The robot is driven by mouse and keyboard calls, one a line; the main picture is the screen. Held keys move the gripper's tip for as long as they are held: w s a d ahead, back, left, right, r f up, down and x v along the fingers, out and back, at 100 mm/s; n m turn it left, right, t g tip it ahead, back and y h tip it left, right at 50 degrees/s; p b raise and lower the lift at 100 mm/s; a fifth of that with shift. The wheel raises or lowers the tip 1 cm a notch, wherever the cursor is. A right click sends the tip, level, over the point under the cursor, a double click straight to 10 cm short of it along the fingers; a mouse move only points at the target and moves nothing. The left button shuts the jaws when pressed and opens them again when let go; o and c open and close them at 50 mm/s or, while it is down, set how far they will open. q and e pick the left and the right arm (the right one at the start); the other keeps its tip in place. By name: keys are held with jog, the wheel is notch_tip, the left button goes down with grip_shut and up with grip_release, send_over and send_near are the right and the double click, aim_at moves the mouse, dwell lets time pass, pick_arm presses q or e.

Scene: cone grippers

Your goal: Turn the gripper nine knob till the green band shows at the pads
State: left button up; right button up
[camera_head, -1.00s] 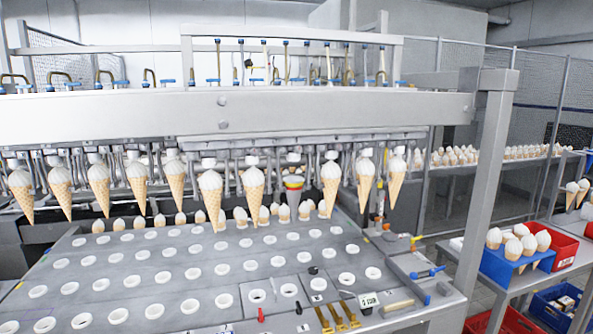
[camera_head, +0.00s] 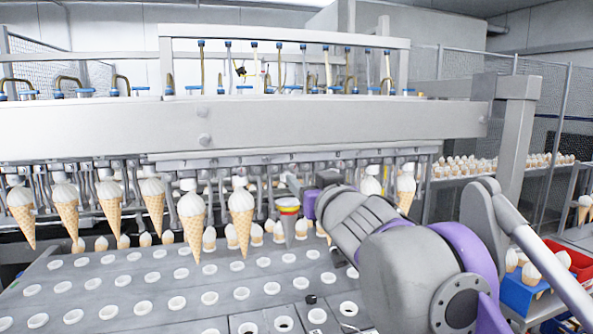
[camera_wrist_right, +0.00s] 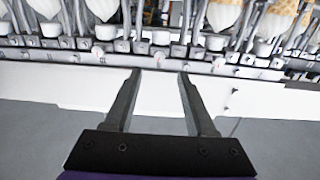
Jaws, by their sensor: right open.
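A row of grippers hangs under the machine's long beam (camera_head: 240,125), most holding cream-topped cones. A grey cone with a yellow and red band (camera_head: 289,212) hangs in this row, just left of my right gripper (camera_head: 297,187). My right gripper reaches in from the right at the height of the row. I cannot tell which knob is gripper nine's, and I see no green band. My left gripper is out of view.
Below the row lies a grey plate (camera_head: 150,290) with rows of white-ringed holes. Several small cones (camera_head: 232,236) stand behind it. A blue crate of cones (camera_head: 522,290) is at the right. My arm hides the plate's right side.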

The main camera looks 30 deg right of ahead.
aim_at(294, 169)
jog(key=p+x, duration=0.1)
jog(key=x, duration=0.6)
jog(key=shift+w+d, duration=0.1)
jog(key=shift+w, duration=0.3)
grip_shut()
